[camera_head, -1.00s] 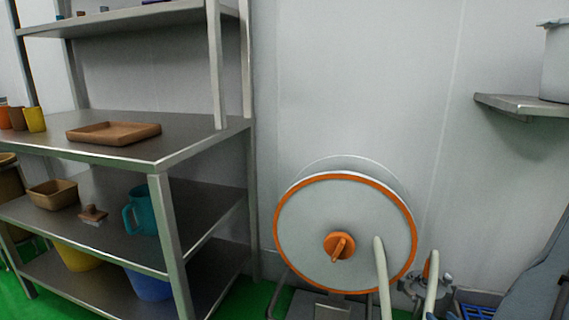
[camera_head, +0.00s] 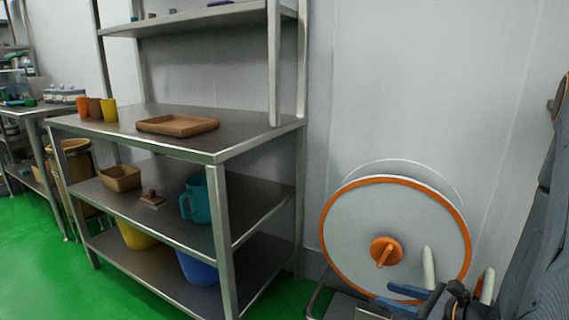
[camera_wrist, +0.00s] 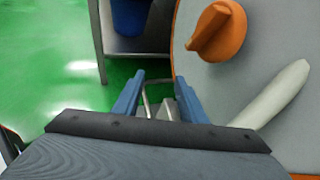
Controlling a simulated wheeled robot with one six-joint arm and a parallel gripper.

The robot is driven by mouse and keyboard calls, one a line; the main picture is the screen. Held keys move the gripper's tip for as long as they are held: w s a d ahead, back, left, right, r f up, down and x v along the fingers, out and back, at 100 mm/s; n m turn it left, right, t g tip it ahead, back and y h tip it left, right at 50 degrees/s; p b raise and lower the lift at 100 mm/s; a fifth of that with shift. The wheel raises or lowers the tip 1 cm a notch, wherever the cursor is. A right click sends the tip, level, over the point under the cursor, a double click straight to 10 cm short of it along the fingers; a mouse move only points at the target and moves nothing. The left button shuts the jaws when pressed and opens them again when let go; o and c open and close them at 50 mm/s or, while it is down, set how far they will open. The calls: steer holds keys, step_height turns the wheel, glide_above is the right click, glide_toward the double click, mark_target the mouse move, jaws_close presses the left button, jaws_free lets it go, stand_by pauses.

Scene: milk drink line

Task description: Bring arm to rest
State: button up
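My gripper (camera_wrist: 158,98) shows in the wrist view with its two blue fingers spread apart. Nothing is held between them; the floor and a metal stand show through the gap. In the head view my gripper (camera_head: 420,298) is at the lower right, in front of the hose reel's lower part. My arm runs up the right edge of the head view. The white disc with an orange rim and orange knob (camera_head: 385,251) stands by the wall just behind my gripper.
A steel shelf unit (camera_head: 262,138) stands left of the reel. It holds a brown tray (camera_head: 178,125), cups (camera_head: 109,110), a brown bin (camera_head: 121,178), a teal jug (camera_head: 196,199) and yellow and blue buckets. Green floor (camera_head: 40,265) is clear at the lower left.

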steer(key=s+a+r+n+g+y, duration=0.25)
steer(key=a+n+g, duration=0.3)
steer(key=a, duration=0.55)
steer(key=s+a+r+n+g+y, duration=0.1)
steer(key=s+a+r+n+g, duration=0.3)
steer(key=a+n, duration=0.45)
steer(key=s+a+r+n+g+h, duration=0.1)
steer(key=s+a+r+n+h, duration=0.35)
steer(key=s+a+n, duration=0.4)
steer(key=s+a+r+n+g+h, duration=0.1)
steer(key=s+a+r+n+h, duration=0.35)
steer(key=n, duration=0.75)
steer(key=d+r+m+h+p, duration=0.1)
steer(key=d+r+m+p, duration=0.2)
steer(key=d+r+p, duration=0.6)
steer(key=d+r+m+h+p, duration=0.1)
steer(key=d+r+m+p, duration=0.2)
steer(key=d+r+p, duration=0.6)
step_height(320, 180, up, 5)
steer(key=s+p, duration=0.1)
steer(key=p, duration=0.7)
steer(key=shift+d+m+p, duration=0.35)
steer(key=shift+d+p, duration=0.05)
